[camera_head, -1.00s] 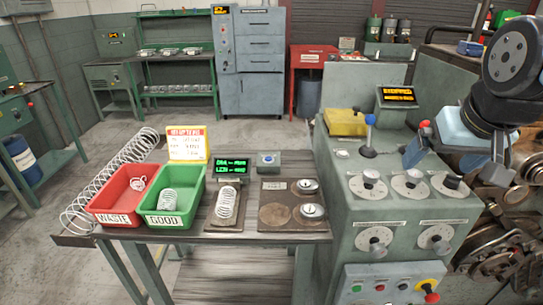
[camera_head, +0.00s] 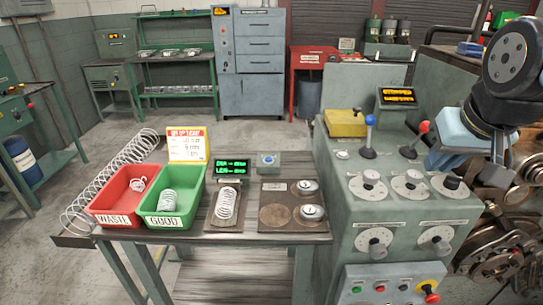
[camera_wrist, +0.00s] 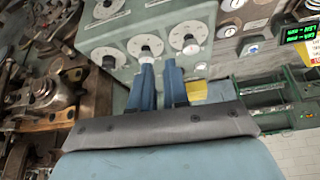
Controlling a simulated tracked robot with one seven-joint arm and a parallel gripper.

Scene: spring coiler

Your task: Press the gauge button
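The gauge button is a round blue button on a small grey-green box (camera_head: 268,160) at the back of the bench, right of the green-lit gauge display (camera_head: 231,168). In the wrist view the button box (camera_wrist: 254,48) is at the upper right, near the display (camera_wrist: 300,34). My gripper (camera_head: 436,160) is over the right part of the coiler's control panel, well right of the button and apart from it. In the wrist view my gripper (camera_wrist: 159,64) shows two blue fingers with a narrow gap and nothing between them.
The control panel has a blue-knobbed lever (camera_head: 369,134), a red-knobbed lever (camera_head: 415,140) and several dials. On the bench are a red waste bin (camera_head: 117,196), a green good bin (camera_head: 170,202), a yellow-edged sign (camera_head: 188,145) and a gauge plate (camera_head: 275,214).

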